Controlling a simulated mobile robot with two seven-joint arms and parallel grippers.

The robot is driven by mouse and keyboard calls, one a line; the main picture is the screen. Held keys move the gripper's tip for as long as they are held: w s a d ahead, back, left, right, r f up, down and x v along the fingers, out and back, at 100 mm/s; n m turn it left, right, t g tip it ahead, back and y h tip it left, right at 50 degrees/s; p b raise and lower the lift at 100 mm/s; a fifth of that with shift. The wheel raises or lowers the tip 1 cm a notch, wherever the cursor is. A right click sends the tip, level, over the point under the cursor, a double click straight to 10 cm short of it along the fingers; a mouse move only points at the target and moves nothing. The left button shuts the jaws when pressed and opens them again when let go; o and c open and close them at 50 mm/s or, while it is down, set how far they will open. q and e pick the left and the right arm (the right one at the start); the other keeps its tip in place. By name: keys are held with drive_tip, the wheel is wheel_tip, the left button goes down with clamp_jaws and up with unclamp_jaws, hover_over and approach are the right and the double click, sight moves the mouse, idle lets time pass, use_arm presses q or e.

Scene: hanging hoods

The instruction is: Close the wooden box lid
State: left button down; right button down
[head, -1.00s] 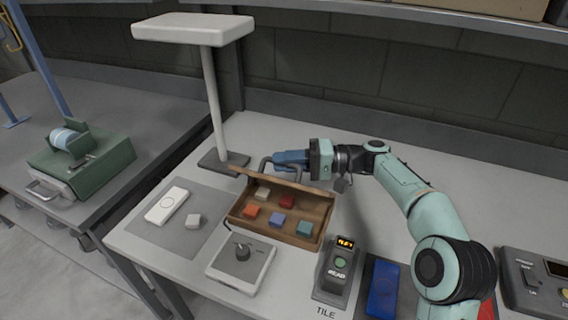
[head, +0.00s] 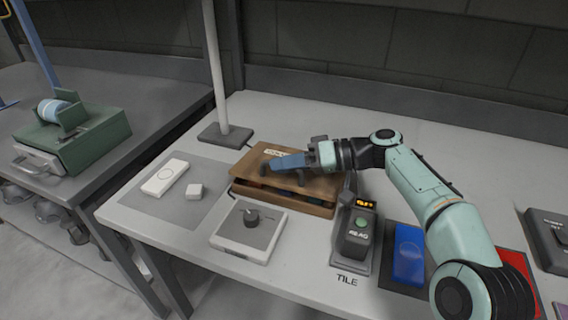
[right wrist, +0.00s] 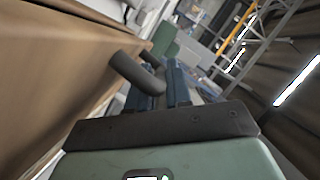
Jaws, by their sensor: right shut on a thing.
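The wooden box (head: 283,203) stands on the light grey table. Its lid (head: 262,166) lies down over the box, nearly flat, with a narrow dark gap along the front where hints of the coloured blocks show. My right gripper (head: 290,163) is over the top of the lid and shut on the dark lid handle (right wrist: 138,72). In the right wrist view the blue fingers (right wrist: 178,85) are at this handle, and the brown lid surface fills the left side. The fingers partly hide the handle in the head view. My left gripper is not in view.
A white base with a knob (head: 250,230) stands in front of the box, and a reader (head: 357,230) stands to its right. A white device (head: 164,177) and small white cube (head: 195,190) lie left. A post (head: 219,70) rises behind. Table behind my right arm is clear.

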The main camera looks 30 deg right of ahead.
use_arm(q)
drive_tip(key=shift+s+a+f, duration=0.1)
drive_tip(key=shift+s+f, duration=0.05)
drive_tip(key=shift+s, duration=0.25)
use_arm(e)
drive_tip(key=shift+a+f, duration=0.1)
drive_tip(key=shift+f, duration=0.05)
drive_tip(key=c, duration=1.1)
unclamp_jaws()
drive_tip(key=shift+s, duration=0.1)
wheel_tip(320, 180, up, 3)
drive_tip(key=p, duration=0.3)
hover_over(339, 183)
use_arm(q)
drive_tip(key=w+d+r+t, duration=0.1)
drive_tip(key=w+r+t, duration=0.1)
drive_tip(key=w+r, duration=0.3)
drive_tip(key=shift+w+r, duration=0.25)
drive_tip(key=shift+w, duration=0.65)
use_arm(e)
drive_tip(key=shift+s+d, duration=0.25)
drive_tip(key=shift+d, duration=0.35)
